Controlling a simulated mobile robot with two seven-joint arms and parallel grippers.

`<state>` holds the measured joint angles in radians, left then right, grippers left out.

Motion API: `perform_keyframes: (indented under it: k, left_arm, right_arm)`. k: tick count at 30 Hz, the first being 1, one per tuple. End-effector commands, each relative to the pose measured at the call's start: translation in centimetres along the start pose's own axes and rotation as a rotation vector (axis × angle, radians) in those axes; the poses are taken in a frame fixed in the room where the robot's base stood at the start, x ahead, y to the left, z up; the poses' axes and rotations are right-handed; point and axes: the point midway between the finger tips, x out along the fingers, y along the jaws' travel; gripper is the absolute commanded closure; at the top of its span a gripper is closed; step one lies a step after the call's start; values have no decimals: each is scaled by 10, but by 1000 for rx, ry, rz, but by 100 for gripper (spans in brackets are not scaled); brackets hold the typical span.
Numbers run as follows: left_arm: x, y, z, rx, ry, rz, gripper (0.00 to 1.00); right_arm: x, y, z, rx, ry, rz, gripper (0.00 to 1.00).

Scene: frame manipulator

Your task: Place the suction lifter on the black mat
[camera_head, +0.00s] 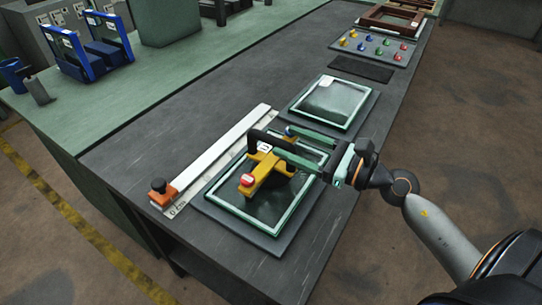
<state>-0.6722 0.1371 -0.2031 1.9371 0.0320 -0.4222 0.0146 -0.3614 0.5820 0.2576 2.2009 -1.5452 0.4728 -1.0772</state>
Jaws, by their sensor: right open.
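The suction lifter (262,172) is yellow with a red knob and a dark handle. It is over the glass pane in the nearest pale green frame (236,208); I cannot tell if it touches the glass. My right gripper (281,146) reaches in from the right with its fingers at the lifter's handle end. It is open, and its fingers hide part of the lifter. The black mat (361,69) lies flat and bare farther back on the dark worktop, in front of a grey tray. My left gripper is not in view.
A second framed pane (333,103) lies between the lifter and the mat. A long white ruler with an orange end (218,152) lies to the left. A grey tray (375,46) holds several coloured knobs. Brown frames (391,20) lie at the back. The green bench (110,103) is left.

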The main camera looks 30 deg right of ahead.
Motion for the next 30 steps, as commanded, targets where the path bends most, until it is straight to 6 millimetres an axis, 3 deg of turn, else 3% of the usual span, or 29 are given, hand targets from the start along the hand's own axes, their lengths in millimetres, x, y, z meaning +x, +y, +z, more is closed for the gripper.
perform_keyframes:
  k: [12, 22, 30]
  left_arm:
    - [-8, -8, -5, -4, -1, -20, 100]
    - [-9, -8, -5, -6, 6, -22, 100]
    - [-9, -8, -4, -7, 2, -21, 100]
  right_arm:
    - [46, 7, -8, 2, -3, -1, 36]
    - [53, 8, -11, 1, 0, 0, 36]
    - [52, 8, -11, 1, 0, 0, 64]
